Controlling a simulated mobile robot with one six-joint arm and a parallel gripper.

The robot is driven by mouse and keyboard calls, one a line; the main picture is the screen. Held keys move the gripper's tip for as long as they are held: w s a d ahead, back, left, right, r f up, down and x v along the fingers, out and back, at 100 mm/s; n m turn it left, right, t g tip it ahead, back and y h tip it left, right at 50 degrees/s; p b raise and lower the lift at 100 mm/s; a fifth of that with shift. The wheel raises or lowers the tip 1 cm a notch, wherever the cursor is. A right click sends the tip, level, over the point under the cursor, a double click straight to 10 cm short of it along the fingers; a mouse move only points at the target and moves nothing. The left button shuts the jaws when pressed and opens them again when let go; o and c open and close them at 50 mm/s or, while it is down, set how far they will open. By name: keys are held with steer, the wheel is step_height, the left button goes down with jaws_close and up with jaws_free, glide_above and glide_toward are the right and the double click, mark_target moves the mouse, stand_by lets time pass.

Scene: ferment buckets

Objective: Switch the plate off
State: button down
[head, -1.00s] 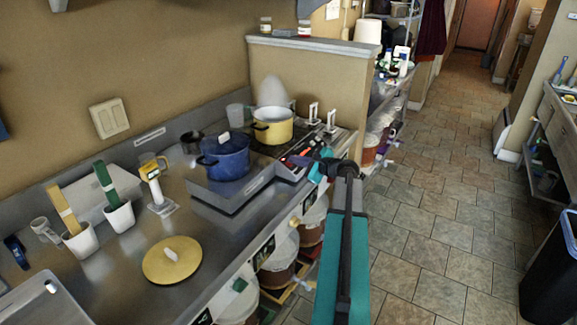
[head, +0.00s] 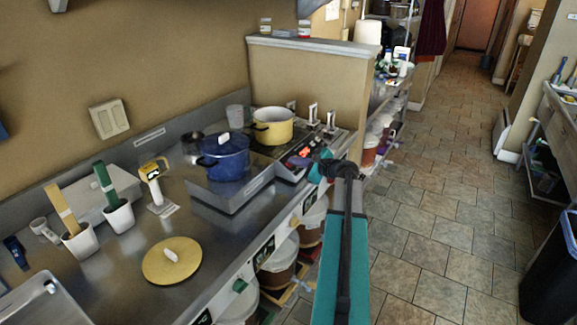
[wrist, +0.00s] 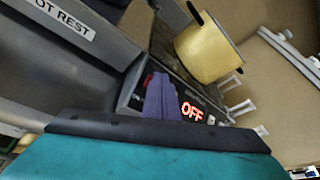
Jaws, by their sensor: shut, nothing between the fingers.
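The plate (head: 262,150) is a dark cooktop on the counter, with the yellow pot (head: 272,127) standing on it. Its front panel has a red lit display (head: 305,153); in the wrist view the display (wrist: 192,111) reads OFF. My gripper (head: 297,161) is shut and empty, at the panel's front. In the wrist view its purple fingers (wrist: 160,92) lie over the panel just left of the display and hide part of it. A red spot shows by the fingertips. I cannot tell whether they touch the panel.
A blue lidded pot (head: 224,157) stands on a grey raised rest (head: 232,197) left of the plate. A yellow round lid (head: 171,260) and a yellow-and-white handheld device (head: 153,180) are on the counter. Tiled floor to the right is open.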

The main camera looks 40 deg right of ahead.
steer(key=shift+s+d+r+p, duration=0.1)
steer(key=shift+s+r+p, duration=0.25)
steer(key=shift+r, duration=0.3)
steer(key=shift+r, duration=0.1)
steer(key=s+r+p, duration=0.2)
steer(key=r, duration=0.1)
steer(key=r+p, duration=0.1)
steer(key=r, duration=0.1)
steer(key=shift+s+d, duration=0.3)
steer(key=shift+s, duration=0.1)
stand_by(1.2)
